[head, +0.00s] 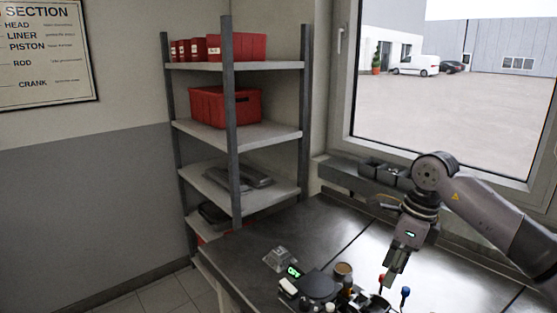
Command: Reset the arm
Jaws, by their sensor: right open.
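My right arm comes in from the right over the metal workbench (238,252). Its gripper (388,281) points down above the bench, close to a red-tipped and a blue-tipped upright piece. The gripper is open, and I see nothing held in it. My left gripper is not in view.
A grey shelf unit (236,130) with red bins (222,105) stands at the back left. A dark round device (318,286) and a brown-topped cylinder (343,273) are at the bench's front. The bench's left part is mostly clear.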

